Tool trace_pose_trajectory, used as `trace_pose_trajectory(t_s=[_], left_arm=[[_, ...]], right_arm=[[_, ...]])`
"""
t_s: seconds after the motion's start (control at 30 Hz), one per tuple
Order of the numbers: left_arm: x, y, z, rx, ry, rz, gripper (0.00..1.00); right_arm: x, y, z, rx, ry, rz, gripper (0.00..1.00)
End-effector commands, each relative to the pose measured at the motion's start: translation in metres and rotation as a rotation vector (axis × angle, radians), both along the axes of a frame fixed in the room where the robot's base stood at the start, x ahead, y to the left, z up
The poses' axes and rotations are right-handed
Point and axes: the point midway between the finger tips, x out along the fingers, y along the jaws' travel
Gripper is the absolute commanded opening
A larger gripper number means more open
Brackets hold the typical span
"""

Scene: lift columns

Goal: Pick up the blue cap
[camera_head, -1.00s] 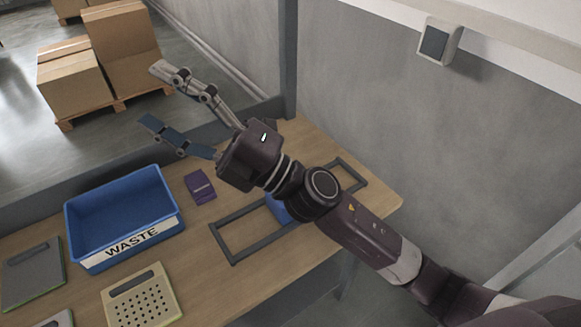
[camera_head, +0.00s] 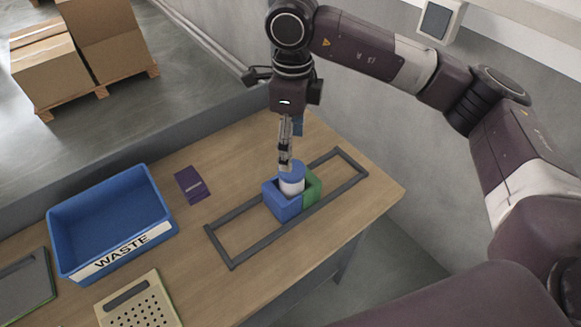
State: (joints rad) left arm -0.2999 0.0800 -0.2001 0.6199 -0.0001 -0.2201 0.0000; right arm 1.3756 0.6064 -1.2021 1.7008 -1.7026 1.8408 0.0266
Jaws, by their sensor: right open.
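The blue cap (camera_head: 292,167) sits on top of a white cylinder (camera_head: 291,186). The cylinder stands upright in a holder made of a blue block (camera_head: 283,206) and a green block (camera_head: 313,187). My right gripper (camera_head: 287,161) points down over the cap, its fingers seen nearly edge-on and overlapping. It is open. The near grey finger covers part of the cap's far side, and I cannot tell whether it touches the cap. My left gripper is not in view.
A dark rectangular frame (camera_head: 223,248) surrounds the holder on the wooden table (camera_head: 205,240). A blue WASTE bin (camera_head: 165,228), a purple packet (camera_head: 192,186) and a perforated beige board (camera_head: 140,304) lie to the left. A grey wall rises behind at right.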

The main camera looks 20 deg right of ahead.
Motion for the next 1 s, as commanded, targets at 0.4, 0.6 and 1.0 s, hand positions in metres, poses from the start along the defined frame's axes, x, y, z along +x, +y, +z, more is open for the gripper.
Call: trace_pose_trajectory(t_s=[0.4,0.6,1.0], left_arm=[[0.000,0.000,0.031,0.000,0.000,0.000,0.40],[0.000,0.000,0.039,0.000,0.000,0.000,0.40],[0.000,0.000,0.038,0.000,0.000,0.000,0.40]], right_arm=[[0.003,-0.001,-0.043,-0.004,0.007,0.000,0.67],[0.004,0.000,-0.069,-0.002,0.004,0.001,0.67],[0.005,0.000,-0.074,-0.001,0.002,0.001,0.53]])
